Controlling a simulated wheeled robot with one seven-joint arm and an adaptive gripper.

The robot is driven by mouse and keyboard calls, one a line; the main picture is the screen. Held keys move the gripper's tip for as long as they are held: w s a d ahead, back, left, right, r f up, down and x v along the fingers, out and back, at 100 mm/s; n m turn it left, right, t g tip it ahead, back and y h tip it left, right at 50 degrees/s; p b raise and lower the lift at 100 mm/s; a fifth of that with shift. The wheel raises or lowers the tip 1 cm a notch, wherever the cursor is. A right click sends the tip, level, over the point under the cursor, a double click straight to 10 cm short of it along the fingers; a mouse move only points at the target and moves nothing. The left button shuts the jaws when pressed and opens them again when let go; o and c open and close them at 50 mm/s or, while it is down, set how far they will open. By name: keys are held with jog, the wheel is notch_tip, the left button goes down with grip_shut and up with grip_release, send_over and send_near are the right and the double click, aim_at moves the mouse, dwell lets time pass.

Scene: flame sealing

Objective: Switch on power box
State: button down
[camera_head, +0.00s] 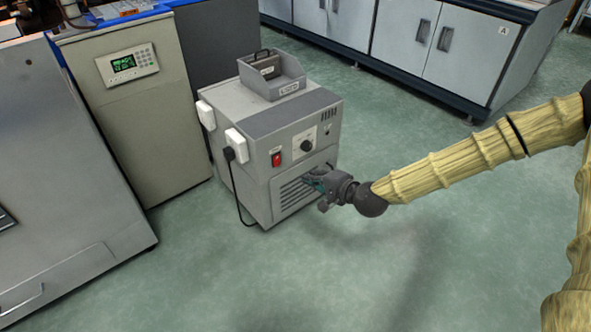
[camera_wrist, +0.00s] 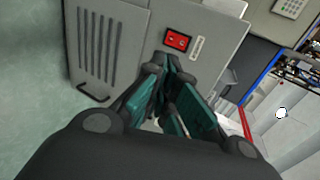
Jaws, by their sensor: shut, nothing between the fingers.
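The power box (camera_head: 256,170) is a grey floor-standing cabinet in the middle of the head view. Its red switch (camera_head: 276,158) is on the left of the front face, beside a round dial (camera_head: 306,145). In the wrist view the red switch (camera_wrist: 177,41) shows at the upper middle, just beyond my fingertips. My gripper (camera_head: 314,183) is in front of the vented lower front, below and to the right of the switch. In the wrist view my gripper (camera_wrist: 155,72) has its fingertips together and holds nothing. I see no contact with the switch.
A white plug (camera_head: 236,145) with a black cable is on the box's left side. A grey tray (camera_head: 272,75) sits on top. A beige cabinet with a green display (camera_head: 124,63) stands close to the left. White cupboards (camera_head: 409,40) stand behind. The floor at right is clear.

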jog(key=b, duration=0.6)
send_near(280, 162)
jog(key=w+a+f, duration=0.1)
jog(key=w+f, duration=0.1)
jog(key=w+a+f, duration=0.1)
jog(key=w+f, duration=0.1)
jog(key=shift+a, duration=0.15)
jog(key=shift+w+a+r, duration=0.15)
jog(key=shift+w+a, duration=0.25)
jog(key=shift+w, duration=0.15)
jog(key=shift+w+a+t+b, duration=0.2)
jog(key=shift+w+t+b, duration=0.15)
jog(key=shift+b, duration=0.3)
jog(key=shift+s, duration=0.1)
